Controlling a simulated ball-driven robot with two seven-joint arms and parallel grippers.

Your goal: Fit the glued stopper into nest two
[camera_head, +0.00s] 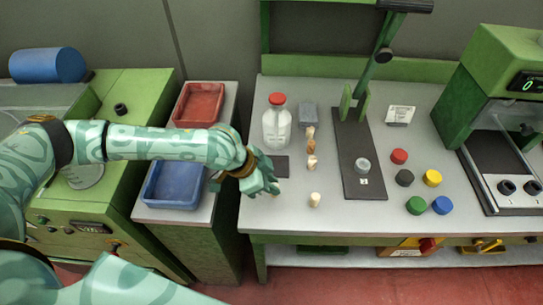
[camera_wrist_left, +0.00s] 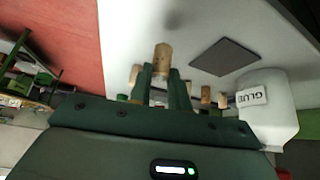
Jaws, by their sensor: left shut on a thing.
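My left gripper (camera_head: 271,187) is over the front left of the bench. In the left wrist view its fingers (camera_wrist_left: 162,73) are shut on a tan cork stopper (camera_wrist_left: 162,54), whose end sticks out past the fingertips. I cannot see glue on it. A dark base plate (camera_head: 352,140) carries a small grey round piece (camera_head: 362,165) with a white label (camera_head: 364,182) in front of it. The label is too small to read surely, and I cannot make out nest two. My right gripper is not in view.
Several loose corks stand on the bench, one near the front (camera_head: 315,200). A red-capped glue bottle (camera_head: 276,125) stands behind a dark square pad (camera_head: 282,167). Coloured round pieces, one yellow (camera_head: 432,177), lie right of the plate. Red (camera_head: 198,104) and blue (camera_head: 172,186) trays stand left.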

